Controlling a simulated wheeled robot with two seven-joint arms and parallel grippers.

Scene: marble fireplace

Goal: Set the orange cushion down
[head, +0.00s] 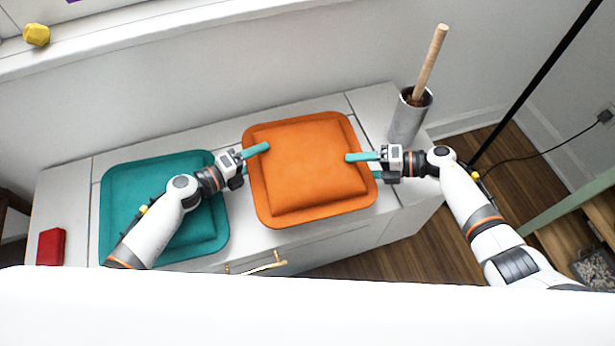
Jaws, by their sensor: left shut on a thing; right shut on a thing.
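The orange cushion (309,166) is square with a flat rim and lies level over the middle of the white cabinet top, between my two grippers. I cannot tell whether it touches the cabinet or is held just above it. My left gripper (257,159) is shut on the cushion's left edge, one teal finger over the rim. My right gripper (362,166) is shut on its right edge in the same way. The lower fingers are mostly hidden under the cushion.
A teal cushion (118,200) lies on the white cabinet (75,185) at left, partly under my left arm. A red block (51,246) is at the far left. A grey cylinder (406,119) with a wooden stick (431,62) stands at the right back. A yellow lump (37,35) sits on the ledge.

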